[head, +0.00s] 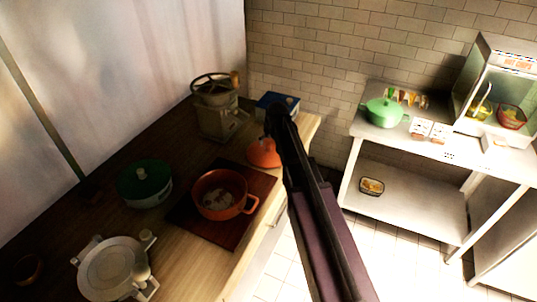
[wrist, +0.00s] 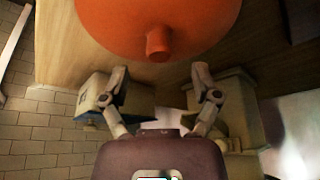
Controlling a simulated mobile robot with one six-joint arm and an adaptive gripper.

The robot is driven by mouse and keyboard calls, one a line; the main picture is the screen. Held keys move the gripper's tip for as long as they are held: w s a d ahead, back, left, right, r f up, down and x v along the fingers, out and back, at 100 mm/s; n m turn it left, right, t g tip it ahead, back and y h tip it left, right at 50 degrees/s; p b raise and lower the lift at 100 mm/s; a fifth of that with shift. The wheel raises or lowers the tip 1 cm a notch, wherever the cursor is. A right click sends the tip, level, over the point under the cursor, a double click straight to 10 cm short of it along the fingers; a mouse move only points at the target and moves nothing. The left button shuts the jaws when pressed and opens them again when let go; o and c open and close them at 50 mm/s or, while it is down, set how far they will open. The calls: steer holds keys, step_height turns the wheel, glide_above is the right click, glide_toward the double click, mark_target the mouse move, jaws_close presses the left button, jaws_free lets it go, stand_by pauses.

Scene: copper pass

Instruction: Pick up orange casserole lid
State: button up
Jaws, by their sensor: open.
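The orange casserole lid (head: 262,153) lies on the wooden counter, just behind the dark red mat, partly covered by my arm in the head view. In the wrist view the lid (wrist: 155,18) fills the top middle, with its small round knob (wrist: 158,46) pointing toward me. My gripper (wrist: 159,74) is open and empty, its two fingers spread to either side of the knob's line and apart from it. In the head view my arm hides the fingertips. The orange casserole pot (head: 219,207) stands open on the mat, with pale contents inside.
A green lidded pot (head: 145,184), a round pale appliance (head: 113,268) and a grinder-like machine (head: 219,118) stand on the counter. A blue box (head: 277,104) sits behind the lid. A separate metal table (head: 463,153) at right carries a green pot (head: 384,113).

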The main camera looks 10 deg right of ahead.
mark_target(268, 144)
steer(key=shift+b+x, duration=1.9)
steer(key=shift+x, duration=0.35)
jaws_close()
